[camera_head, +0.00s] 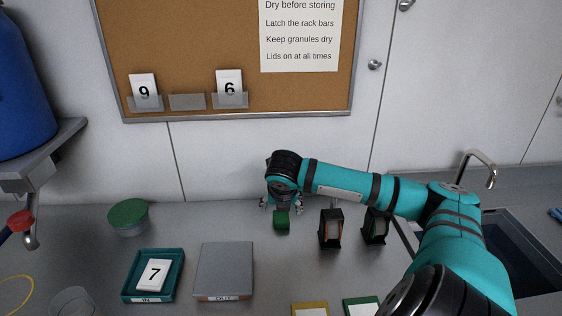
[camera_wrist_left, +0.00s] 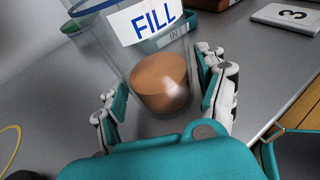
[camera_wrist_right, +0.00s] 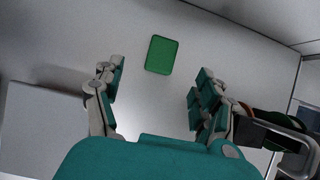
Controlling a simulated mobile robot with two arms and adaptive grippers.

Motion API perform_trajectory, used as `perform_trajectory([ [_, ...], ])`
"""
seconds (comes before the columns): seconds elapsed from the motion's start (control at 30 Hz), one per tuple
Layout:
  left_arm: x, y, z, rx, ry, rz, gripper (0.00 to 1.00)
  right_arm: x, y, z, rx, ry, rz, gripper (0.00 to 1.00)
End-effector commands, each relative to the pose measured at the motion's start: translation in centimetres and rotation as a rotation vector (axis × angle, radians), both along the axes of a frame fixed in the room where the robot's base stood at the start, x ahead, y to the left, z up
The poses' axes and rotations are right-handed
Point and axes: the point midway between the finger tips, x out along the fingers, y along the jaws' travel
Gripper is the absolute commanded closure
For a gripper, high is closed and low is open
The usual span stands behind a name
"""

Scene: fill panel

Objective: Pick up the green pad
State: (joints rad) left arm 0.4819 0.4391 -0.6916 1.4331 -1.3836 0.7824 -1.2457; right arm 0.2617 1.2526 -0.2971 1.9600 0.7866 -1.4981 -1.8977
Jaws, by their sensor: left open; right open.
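The green pad (camera_head: 281,221) is a small dark green block on the grey counter below the pinboard. It shows as a green rounded rectangle (camera_wrist_right: 161,55) in the right wrist view. My right gripper (camera_head: 281,206) is open and points down just above and behind the pad; in its own wrist view (camera_wrist_right: 161,72) the pad appears ahead, between the lines of the two fingers, with nothing held. My left gripper (camera_wrist_left: 160,82) is open, its fingers on either side of a clear cup (camera_wrist_left: 130,62) labelled FILL with brown contents. Whether they touch the cup is unclear.
Two black holders (camera_head: 330,230) (camera_head: 376,227) stand right of the pad. A grey OUT tray (camera_head: 224,268) and a teal IN tray (camera_head: 131,283) with a 7 card lie front left. A green-lidded tub (camera_head: 129,216) stands behind them. A sink (camera_head: 520,250) is at right.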

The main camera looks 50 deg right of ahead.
Motion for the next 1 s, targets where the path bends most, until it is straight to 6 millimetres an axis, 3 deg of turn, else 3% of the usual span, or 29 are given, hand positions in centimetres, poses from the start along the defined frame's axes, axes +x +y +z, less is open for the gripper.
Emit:
perform_trajectory([
  [0.1, 0.0, 0.0, 0.0, 0.000, 0.000, 0.000, 0.27, 0.7, -0.7, -1.8, 0.001, 0.000, -0.002, 0.27],
  [0.37, 0.0, 0.0, 0.0, 0.000, 0.000, 0.000, 0.27, 1.4, -1.5, -3.7, 0.001, 0.001, 0.000, 0.27],
  [0.63, 0.0, 0.0, 0.0, 0.000, 0.000, 0.000, 0.27, 2.5, -3.0, -7.0, 0.002, -0.002, -0.002, 0.27],
  [0.97, 0.0, 0.0, 0.0, 0.000, 0.000, 0.000, 0.27, 2.7, -3.3, -7.6, -0.002, -0.003, 0.000, 0.27],
  [1.0, 0.0, 0.0, 0.0, 0.000, 0.000, 0.000, 0.27, 2.7, -3.3, -7.6, -0.002, -0.003, 0.000, 0.32],
])
